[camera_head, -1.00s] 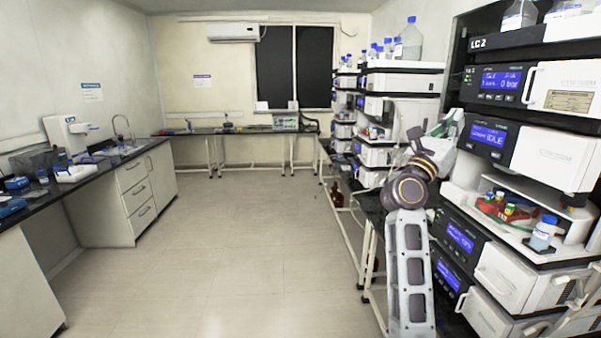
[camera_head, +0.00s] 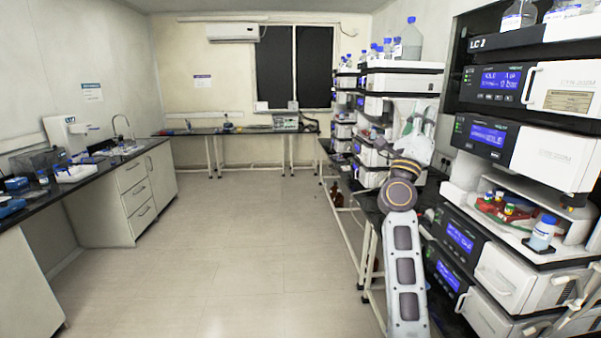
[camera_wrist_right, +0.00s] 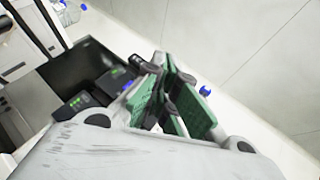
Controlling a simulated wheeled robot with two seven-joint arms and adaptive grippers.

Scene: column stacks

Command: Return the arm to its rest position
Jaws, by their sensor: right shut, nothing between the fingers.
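My right arm (camera_head: 405,265) rises from the bottom right of the head view, bends at a dark joint with a tan ring, and points up and away. My right gripper (camera_head: 420,116) is at its far end, small and partly blurred, in front of the instrument stacks. In the wrist view the gripper (camera_wrist_right: 170,85) shows green-padded fingers drawn together, with nothing between them. My left arm and gripper are not in view.
The near LC stack (camera_head: 487,145) stands close to the right of my arm, with a blue-capped bottle (camera_head: 542,233) and red tray (camera_head: 500,208) on its shelf. A farther stack (camera_head: 402,78) stands behind the gripper. The floor (camera_head: 245,250) at centre is clear.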

